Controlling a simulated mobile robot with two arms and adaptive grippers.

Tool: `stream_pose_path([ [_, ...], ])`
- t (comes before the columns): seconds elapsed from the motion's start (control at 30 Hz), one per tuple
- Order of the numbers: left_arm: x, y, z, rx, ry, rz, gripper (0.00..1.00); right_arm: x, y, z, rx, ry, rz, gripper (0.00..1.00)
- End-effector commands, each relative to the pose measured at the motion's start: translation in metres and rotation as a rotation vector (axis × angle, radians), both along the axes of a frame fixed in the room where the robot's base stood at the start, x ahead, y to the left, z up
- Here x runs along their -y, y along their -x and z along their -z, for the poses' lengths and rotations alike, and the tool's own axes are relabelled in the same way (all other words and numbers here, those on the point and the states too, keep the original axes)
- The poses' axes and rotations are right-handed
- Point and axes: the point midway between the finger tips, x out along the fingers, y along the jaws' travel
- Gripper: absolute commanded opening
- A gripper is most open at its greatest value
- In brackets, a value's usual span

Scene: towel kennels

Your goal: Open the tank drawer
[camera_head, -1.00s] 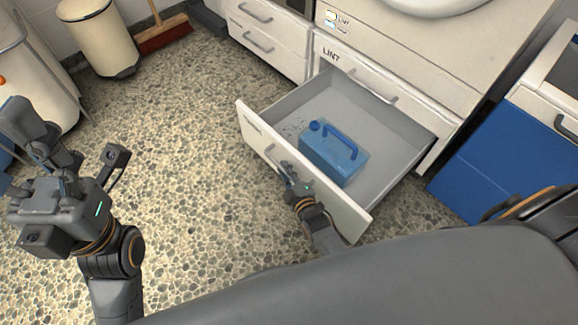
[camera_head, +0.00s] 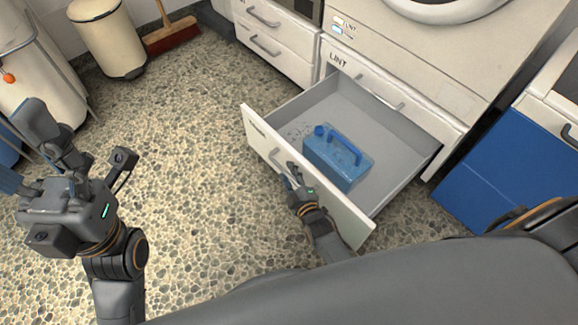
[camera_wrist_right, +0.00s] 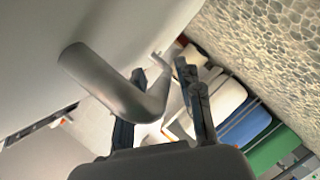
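The tank drawer (camera_head: 262,138) stands pulled well out of the white cabinet. A translucent blue tank (camera_head: 335,163) with a blue cap and handle sits inside it. The drawer's bar handle (camera_head: 276,157) is on its front face. My right gripper (camera_head: 292,174) is at this handle. In the right wrist view, the curved grey handle (camera_wrist_right: 108,84) passes in front of one finger, and the fingers of the right gripper (camera_wrist_right: 164,90) are apart, with no clear clamping on it. My left gripper (camera_head: 38,150) is open and empty above the floor at the left.
White drawers (camera_head: 275,42) are left of the open drawer, and a blue-fronted unit (camera_head: 497,170) is at right. A cream bin (camera_head: 107,40) and a broom (camera_head: 172,36) stand at the back left. The pebbled floor (camera_head: 195,165) left of the drawer is clear.

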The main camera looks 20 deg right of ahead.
Motion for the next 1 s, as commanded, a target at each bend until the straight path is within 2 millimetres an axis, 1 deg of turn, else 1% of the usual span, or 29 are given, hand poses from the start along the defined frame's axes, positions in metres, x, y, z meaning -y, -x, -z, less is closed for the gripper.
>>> stream_pose_path([
  [0.13,0.000,0.001,-0.001,0.004,0.002,0.000,0.71,0.000,0.001,-0.019,0.004,0.000,0.000,0.36],
  [0.4,0.000,0.001,-0.002,0.005,0.004,0.001,0.71,0.000,-0.001,-0.067,0.012,-0.001,0.001,0.36],
  [0.53,0.000,0.001,-0.002,0.005,0.004,0.001,0.71,0.000,-0.001,-0.083,0.008,0.001,0.000,0.36],
  [0.7,0.000,0.001,-0.002,0.006,0.004,0.001,0.71,0.000,0.000,-0.093,0.004,0.000,0.000,0.36],
  [1.0,0.000,0.001,-0.002,0.006,0.004,0.001,0.71,0.000,0.000,-0.094,0.001,0.000,0.000,0.36],
])
